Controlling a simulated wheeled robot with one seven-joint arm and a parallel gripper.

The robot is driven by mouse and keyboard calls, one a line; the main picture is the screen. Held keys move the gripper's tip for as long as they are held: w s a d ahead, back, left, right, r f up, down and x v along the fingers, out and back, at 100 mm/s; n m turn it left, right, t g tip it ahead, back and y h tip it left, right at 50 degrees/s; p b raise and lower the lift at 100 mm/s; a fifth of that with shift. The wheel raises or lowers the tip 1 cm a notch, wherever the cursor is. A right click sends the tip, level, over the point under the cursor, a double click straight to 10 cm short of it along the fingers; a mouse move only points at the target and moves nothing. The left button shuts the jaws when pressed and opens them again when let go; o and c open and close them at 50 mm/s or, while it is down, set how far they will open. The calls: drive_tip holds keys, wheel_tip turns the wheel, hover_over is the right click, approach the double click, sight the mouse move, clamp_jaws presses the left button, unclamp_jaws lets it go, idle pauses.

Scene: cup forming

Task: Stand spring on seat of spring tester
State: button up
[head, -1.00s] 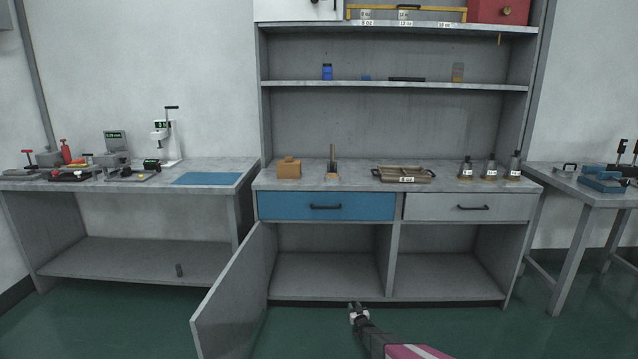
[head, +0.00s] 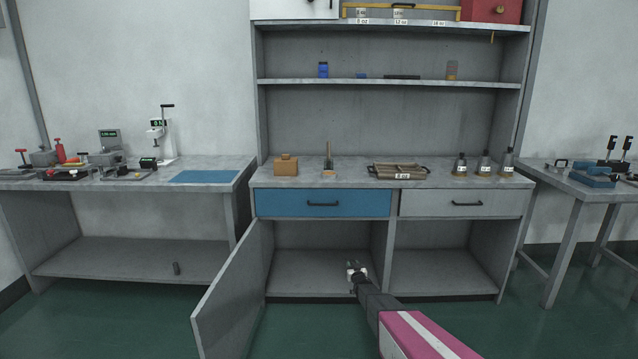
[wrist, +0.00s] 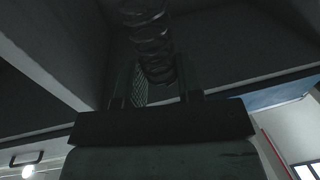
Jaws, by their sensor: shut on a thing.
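My gripper (head: 357,270) is low in front of the open left cupboard bay. It is shut on a dark coil spring (wrist: 150,38), which sticks out past the fingertips in the wrist view. The spring is too small to make out in the head view. A white stand with a top lever and a small display (head: 162,138), which looks like the spring tester, stands at the back of the left bench, far from my gripper. Its seat is too small to see clearly.
The cupboard door (head: 232,290) stands open to the left of my arm. The left bench (head: 225,178) carries a blue mat (head: 204,177) and several instruments. The cabinet top holds a wooden block (head: 286,165) and a tray (head: 398,171).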

drive_tip(key=s+d+r+m+h, duration=0.1)
drive_tip(key=s+r, duration=0.1)
drive_tip(key=r, duration=1.6)
drive_tip(key=s+d+r+h, duration=0.1)
drive_tip(key=s+r, duration=0.1)
drive_tip(key=r, duration=1.5)
drive_tip(key=s+r, duration=0.5)
drive_tip(key=r, duration=0.4)
drive_tip(key=s+r, duration=0.6)
drive_tip(key=r, duration=0.4)
drive_tip(key=s+r, duration=0.5)
drive_tip(key=r, duration=0.4)
drive_tip(key=shift+s+r+m+h, duration=0.2)
drive_tip(key=shift+s+m+h, duration=0.1)
drive_tip(key=shift+m+h, duration=0.1)
drive_tip(key=shift+s+a, duration=0.1)
